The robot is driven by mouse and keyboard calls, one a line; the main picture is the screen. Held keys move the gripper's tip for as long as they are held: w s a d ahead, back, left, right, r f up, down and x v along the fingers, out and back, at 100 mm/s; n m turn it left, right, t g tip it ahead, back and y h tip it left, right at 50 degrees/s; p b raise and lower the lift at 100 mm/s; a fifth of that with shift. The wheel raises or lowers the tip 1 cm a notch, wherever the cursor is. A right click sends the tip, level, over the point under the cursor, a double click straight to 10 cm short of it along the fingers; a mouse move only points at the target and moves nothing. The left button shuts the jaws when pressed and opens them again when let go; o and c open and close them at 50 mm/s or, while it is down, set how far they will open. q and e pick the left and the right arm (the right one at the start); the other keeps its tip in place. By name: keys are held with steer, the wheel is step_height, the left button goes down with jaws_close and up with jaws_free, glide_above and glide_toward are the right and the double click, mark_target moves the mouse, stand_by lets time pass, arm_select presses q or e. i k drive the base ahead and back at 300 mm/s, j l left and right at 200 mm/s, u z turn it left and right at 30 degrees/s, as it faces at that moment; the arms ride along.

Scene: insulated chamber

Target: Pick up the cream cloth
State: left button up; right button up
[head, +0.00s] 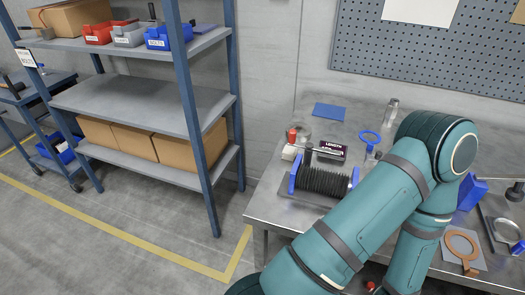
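I cannot make out a cream cloth for certain. A small cream block-like item (290,153) sits at the left part of the metal workbench (268,207), beside a red-capped item (292,135); it is too small to tell whether it is cloth. One of my teal arms rises from the bottom and bends over the bench, hiding much of its middle and front. Neither of my grippers shows in the head view.
A shelf rack (150,102) stands left; floor between is clear.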

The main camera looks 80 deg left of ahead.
mark_target(290, 153)
steer(key=u, duration=2.25)
steer(key=j+z, duration=0.75)
steer(key=j, duration=0.2)
steer(key=j+z, duration=0.35)
steer(key=j, duration=0.1)
